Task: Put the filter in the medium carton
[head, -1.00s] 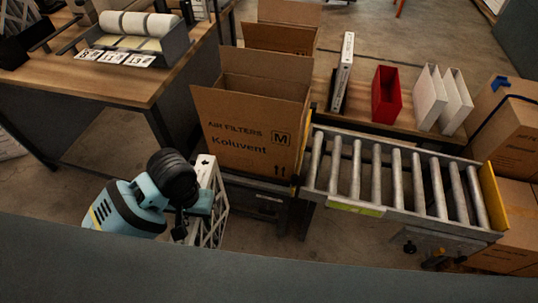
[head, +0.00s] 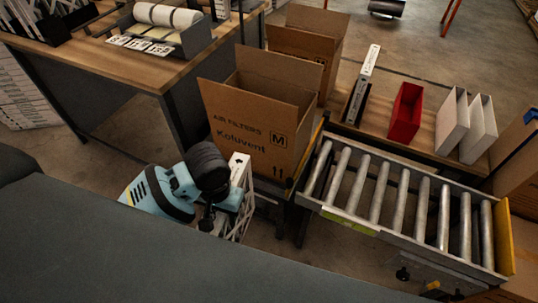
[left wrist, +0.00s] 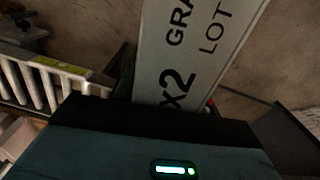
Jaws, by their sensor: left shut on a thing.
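The medium carton (head: 245,135), marked M and "Koluvent", stands upright with its top flaps open beside the roller conveyor. My left gripper (head: 228,203) is shut on the filter (head: 241,168), a white-framed panel with a lattice side. The gripper holds the filter upright in front of the carton, outside it and lower than its open top. The filter's lower part is hidden by my own body. In the left wrist view the filter's pale printed edge (left wrist: 195,50) shows up close, beyond the gripper. My right gripper is in no view.
The roller conveyor (head: 385,195) runs right from the carton. Another open carton (head: 300,42) stands behind. A shelf table holds a red holder (head: 405,110) and white holders (head: 452,122). A wooden workbench (head: 150,70) with rolls stands at the left.

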